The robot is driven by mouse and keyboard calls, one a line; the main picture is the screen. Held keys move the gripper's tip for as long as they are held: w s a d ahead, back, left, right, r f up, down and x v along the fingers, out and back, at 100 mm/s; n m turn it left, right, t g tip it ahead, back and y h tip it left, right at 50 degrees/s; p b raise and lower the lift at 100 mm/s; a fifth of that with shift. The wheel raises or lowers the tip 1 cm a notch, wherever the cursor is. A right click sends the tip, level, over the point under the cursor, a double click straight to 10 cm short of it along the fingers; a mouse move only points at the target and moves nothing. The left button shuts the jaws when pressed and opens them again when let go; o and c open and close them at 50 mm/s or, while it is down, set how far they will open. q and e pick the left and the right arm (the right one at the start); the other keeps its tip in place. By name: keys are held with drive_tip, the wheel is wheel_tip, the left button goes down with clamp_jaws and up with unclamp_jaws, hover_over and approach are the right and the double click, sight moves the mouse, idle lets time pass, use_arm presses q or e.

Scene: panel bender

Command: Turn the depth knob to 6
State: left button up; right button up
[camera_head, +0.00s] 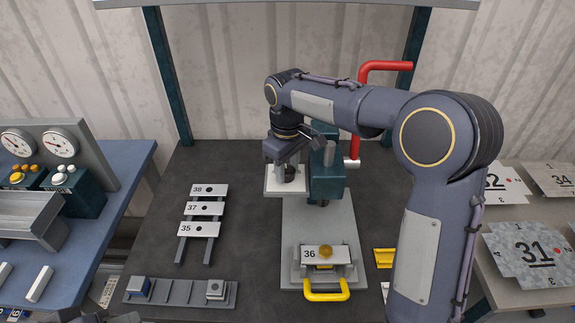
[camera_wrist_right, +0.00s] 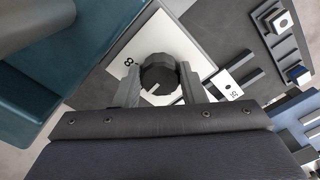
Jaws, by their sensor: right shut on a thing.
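The depth knob (camera_wrist_right: 158,74) is a dark, ridged round knob on a white dial plate (camera_wrist_right: 185,42). A short white mark shows on the knob's face, and a figure that looks like 8 is readable on the plate to its left; other figures are hidden. My right gripper (camera_wrist_right: 161,86) is shut on the knob, one finger on each side. In the head view the right gripper (camera_head: 289,160) reaches down at the white plate (camera_head: 285,192) beside the teal press body, and the knob is mostly hidden there.
The teal press (camera_head: 327,180) with a red lever (camera_head: 385,66) stands right beside the gripper. Plate 36 (camera_head: 312,254) lies in a fixture with a yellow handle (camera_head: 327,291) in front. A rack with plates 38, 37 (camera_head: 205,208) and 35 stands left. Dark table between is clear.

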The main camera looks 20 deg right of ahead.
sight(287, 170)
drive_tip(key=shift+m, duration=0.5)
drive_tip(key=o, duration=1)
wheel_tip(287, 170, up, 7)
drive_tip(key=shift+r, duration=0.45)
